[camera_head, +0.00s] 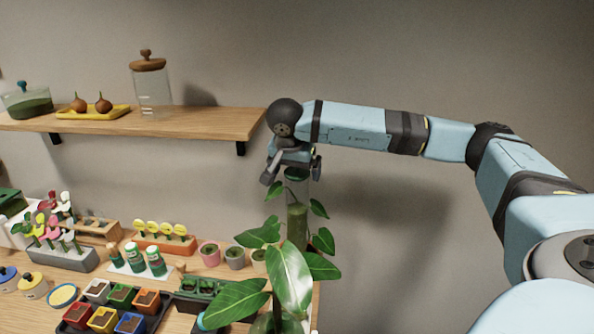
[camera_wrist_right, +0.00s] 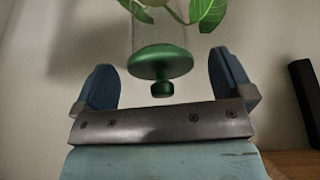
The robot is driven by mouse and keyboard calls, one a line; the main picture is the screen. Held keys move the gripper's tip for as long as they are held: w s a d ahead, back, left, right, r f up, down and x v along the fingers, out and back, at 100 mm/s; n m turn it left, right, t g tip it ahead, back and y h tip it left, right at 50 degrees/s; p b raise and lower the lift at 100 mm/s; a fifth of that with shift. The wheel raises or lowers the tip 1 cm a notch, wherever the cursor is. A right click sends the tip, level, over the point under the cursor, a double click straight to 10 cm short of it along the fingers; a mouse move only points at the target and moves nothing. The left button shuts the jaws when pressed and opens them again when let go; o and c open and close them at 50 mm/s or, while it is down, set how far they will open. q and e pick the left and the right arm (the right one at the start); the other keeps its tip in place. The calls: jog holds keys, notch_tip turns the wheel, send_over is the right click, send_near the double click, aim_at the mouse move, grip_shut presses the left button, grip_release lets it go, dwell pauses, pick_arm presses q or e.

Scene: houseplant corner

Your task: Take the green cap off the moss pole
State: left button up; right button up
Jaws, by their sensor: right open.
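The green cap (camera_head: 296,175) sits above the green moss pole (camera_head: 297,222), with a clear-looking section between them. In the right wrist view the cap (camera_wrist_right: 160,60) is a shiny round green lid with a small knob facing me. My right gripper (camera_head: 293,172) points down over the cap from above. In the wrist view its two blue fingers (camera_wrist_right: 163,72) are open, one on each side of the cap and knob, with a gap at both sides. Neither finger touches it. My left gripper is not in view.
A leafy plant (camera_head: 285,275) surrounds the pole, with leaves near its top. A wooden shelf (camera_head: 200,123) with a glass jar (camera_head: 152,90) is close left of my gripper. Several small pots and bottles (camera_head: 135,257) crowd the table. Right of the plant is free.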

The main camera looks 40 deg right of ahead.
jog(key=c, duration=1)
